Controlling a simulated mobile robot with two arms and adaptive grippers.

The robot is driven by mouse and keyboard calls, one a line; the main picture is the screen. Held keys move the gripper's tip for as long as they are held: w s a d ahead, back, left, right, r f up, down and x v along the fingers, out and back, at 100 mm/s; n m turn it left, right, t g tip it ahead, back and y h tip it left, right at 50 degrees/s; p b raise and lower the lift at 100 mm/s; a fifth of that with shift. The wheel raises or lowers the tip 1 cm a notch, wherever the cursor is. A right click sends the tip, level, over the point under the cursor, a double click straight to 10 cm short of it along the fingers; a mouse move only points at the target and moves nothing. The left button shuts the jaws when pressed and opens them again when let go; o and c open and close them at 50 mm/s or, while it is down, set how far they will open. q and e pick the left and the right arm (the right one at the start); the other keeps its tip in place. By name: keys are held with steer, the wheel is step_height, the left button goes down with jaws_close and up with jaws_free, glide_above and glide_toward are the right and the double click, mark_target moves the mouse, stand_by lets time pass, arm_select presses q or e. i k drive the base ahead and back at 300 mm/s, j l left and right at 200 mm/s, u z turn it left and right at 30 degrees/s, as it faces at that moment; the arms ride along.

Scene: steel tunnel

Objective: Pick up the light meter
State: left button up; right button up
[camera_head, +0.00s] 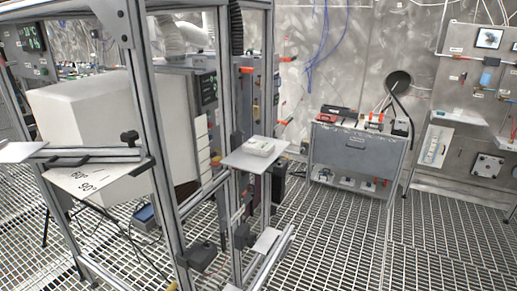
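The shelf is fixed to the right side of a metal frame. Neither of my grippers is in view.
The tall metal frame (142,110) stands close on the left, around a large white box (85,112). A grey tool cart (353,152) with several items stands against the back wall. A lower small plate (267,241) juts out from the frame. The grated floor (330,245) at the right front is clear.

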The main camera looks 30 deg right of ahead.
mark_target(254, 146)
steer(key=i+l, duration=0.15)
steer(key=l, duration=0.2)
steer(key=i+l, duration=0.1)
steer(key=l, duration=0.2)
steer(key=i+l+u, duration=0.3)
steer(key=l+u, duration=0.15)
steer(key=l, duration=0.6)
steer(key=i+l+u, duration=0.2)
steer(key=l+u, duration=0.25)
steer(key=l, duration=0.65)
steer(key=l+u, duration=0.45)
steer(key=l, duration=0.65)
